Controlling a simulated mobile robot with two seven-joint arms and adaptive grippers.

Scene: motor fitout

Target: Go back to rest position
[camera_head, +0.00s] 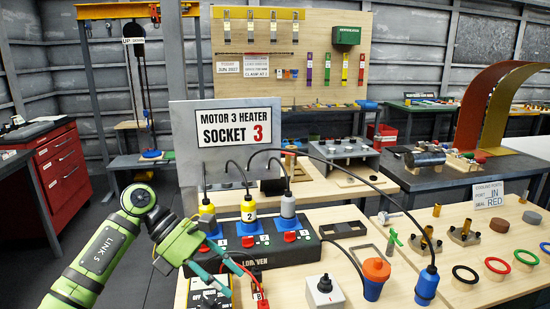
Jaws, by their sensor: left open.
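My left gripper (232,277) reaches in from the lower left on its green arm. Its two teal fingers are spread apart and point right and down, with no object visible between them. The box carries several plugs, including a yellow one marked 2 (248,211) and a grey one (288,208). My right gripper is not in view.
Black cables arch over the bench, one ending at a blue plug (426,287). An orange-capped blue part (375,277) and a white switch box (324,293) stand in front. A red cabinet (63,170) is at left.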

